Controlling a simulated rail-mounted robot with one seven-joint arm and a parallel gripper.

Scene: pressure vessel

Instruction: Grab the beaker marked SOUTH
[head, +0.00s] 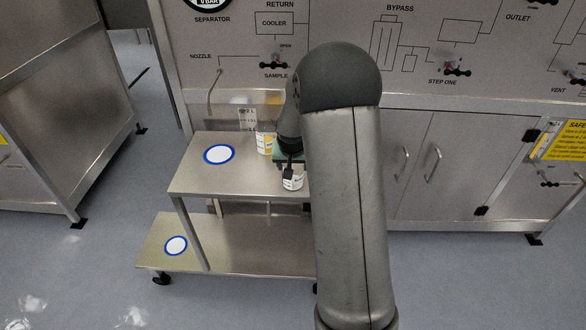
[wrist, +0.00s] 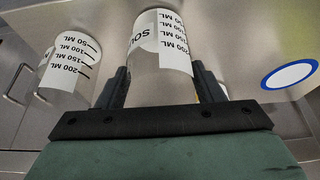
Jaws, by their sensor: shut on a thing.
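My gripper (wrist: 162,88) has a dark finger on each side of a clear beaker (wrist: 160,45) and is shut on it. Its label reads upside down in the wrist view and shows "SOU", with the rest cut off, beside a millilitre scale. In the head view my gripper (head: 289,170) is low over the cart's upper shelf, partly hidden by my arm. A small white-labelled beaker (head: 292,184) at its fingers there appears to be the held one. A second beaker (wrist: 66,65) with a millilitre scale stands to the left in the wrist view.
The steel cart has an upper shelf (head: 190,183) and a lower shelf (head: 225,251), each with a blue-ringed white disc. The shelf's left side is clear.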

